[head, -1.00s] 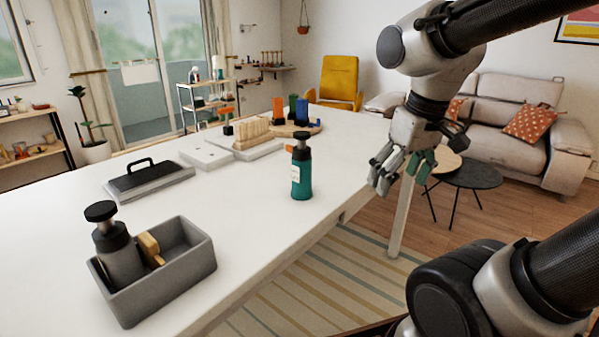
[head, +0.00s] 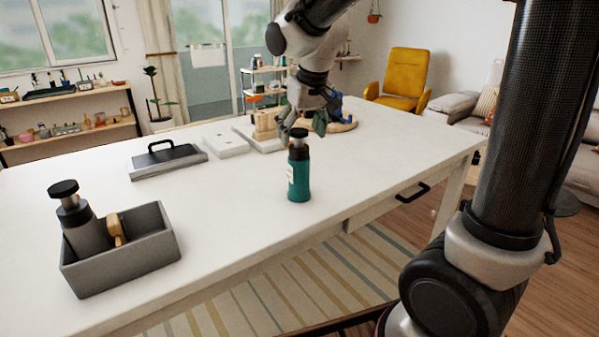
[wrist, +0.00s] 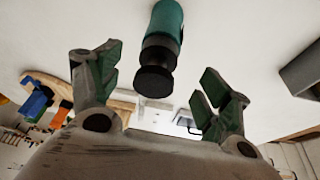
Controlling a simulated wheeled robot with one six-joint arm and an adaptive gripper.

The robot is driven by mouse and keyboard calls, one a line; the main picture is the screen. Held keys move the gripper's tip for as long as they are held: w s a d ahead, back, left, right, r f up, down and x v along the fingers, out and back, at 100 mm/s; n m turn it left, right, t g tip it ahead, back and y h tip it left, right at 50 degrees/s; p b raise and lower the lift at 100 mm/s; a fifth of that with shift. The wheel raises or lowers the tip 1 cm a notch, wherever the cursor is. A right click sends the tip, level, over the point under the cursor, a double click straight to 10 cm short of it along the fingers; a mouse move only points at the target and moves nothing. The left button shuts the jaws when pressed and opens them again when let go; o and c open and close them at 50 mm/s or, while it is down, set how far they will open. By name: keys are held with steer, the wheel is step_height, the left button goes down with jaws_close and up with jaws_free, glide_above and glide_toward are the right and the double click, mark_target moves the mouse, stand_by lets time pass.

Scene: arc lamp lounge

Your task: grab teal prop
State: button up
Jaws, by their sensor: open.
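The teal prop is a teal bottle (head: 299,178) with a black pump-like top and a pale label, standing upright on the white table. In the wrist view the bottle (wrist: 163,30) shows at the top centre, its black top pointing down the picture between the fingers. My gripper (head: 305,122) is above and behind the bottle in the head view, and its fingers partly overlap the far board. In the wrist view my gripper (wrist: 160,85) has its green-padded fingers spread wide on either side of the bottle's top, with nothing held.
A grey open caddy (head: 122,262) with a dark pump bottle and a tan item is at the front left. A grey tray with a black handle (head: 165,162) and a white slab (head: 226,145) lie farther back. The table between caddy and teal bottle is clear.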

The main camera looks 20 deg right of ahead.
mark_target(297, 150)
steer(key=shift+w+r, duration=0.2)
steer(key=shift+w, duration=0.2)
steer(key=shift+w+a+f+t, duration=0.1)
steer(key=shift+a+t, duration=0.05)
steer(key=shift+t, duration=0.15)
steer(key=shift+m, duration=0.3)
steer(key=x, duration=0.7)
steer(key=shift+d+f, duration=0.25)
steer(key=shift+f, duration=0.1)
steer(key=shift+c, duration=0.2)
jaws_close()
